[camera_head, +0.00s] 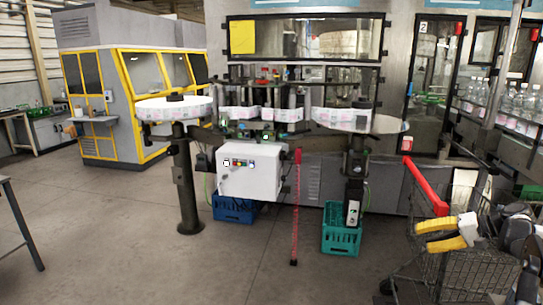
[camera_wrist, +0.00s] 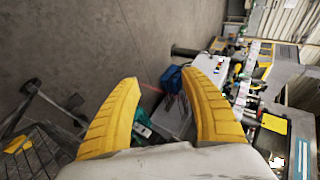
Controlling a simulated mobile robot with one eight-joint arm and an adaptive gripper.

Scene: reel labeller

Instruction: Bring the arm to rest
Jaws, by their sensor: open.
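My gripper (camera_head: 448,233) shows at the lower right of the head view, with two yellow fingers apart and nothing between them. It is above and in front of a wire cart (camera_head: 470,275). In the wrist view my gripper (camera_wrist: 165,100) is open, its yellow fingers spread wide. Through the gap the wrist view shows the floor and the labelling machine, some distance off and turned on its side. My arm shows in part at the right edge of the head view.
The labeller carries a left label reel (camera_head: 174,107) and a right label reel (camera_head: 341,119). A white control box (camera_head: 250,172) sits between them, with a blue crate (camera_head: 235,208) and a green crate (camera_head: 341,232) on the floor. A red bar (camera_head: 426,186) rises beside my gripper.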

